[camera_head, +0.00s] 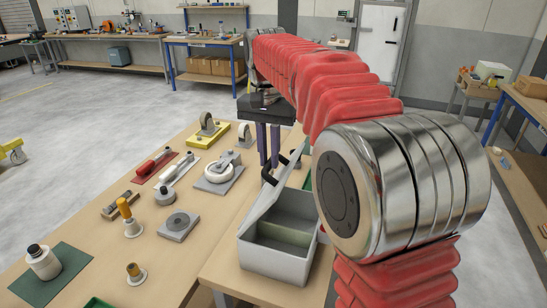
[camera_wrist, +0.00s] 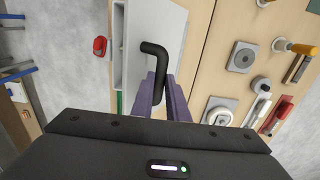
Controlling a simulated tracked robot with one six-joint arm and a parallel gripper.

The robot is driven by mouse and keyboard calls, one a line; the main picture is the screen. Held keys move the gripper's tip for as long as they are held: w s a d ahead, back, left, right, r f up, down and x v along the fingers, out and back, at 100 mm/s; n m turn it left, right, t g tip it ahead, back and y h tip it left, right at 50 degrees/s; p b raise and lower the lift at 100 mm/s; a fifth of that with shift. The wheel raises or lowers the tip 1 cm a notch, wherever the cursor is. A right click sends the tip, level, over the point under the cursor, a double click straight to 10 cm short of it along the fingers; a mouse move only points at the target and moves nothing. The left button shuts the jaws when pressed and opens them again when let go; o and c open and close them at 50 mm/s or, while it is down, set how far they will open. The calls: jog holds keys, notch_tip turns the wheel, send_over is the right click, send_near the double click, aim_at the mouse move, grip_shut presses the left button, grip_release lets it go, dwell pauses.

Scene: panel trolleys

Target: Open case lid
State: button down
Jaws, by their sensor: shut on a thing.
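The light grey case (camera_head: 277,265) stands on the near bench, with its inside and a divider showing. Its lid (camera_head: 262,203) is raised and tilted up along the left side of the case. The lid also shows in the wrist view (camera_wrist: 172,22). A black bent handle (camera_wrist: 155,49) sits on the lid. My gripper (camera_wrist: 162,98) has its purple fingers shut on the handle. In the head view my gripper (camera_head: 268,150) points down behind the case, and my arm hides part of the case's right side.
Left of the case, the bench holds castor wheels (camera_head: 219,175), a grey block with a disc (camera_head: 179,226), a red-handled tool (camera_head: 155,162) and stamp-like knobs (camera_head: 133,229). Open floor lies behind. A side bench (camera_head: 525,180) stands at right.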

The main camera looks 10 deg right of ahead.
jog(key=w+a, duration=0.5)
jog(key=a, duration=0.2)
jog(key=shift+a, duration=0.3)
jog(key=shift+r, duration=0.1)
jog(key=c, duration=1.7)
grip_release()
jog(key=shift+r, duration=0.1)
jog(key=shift+r, duration=3.6)
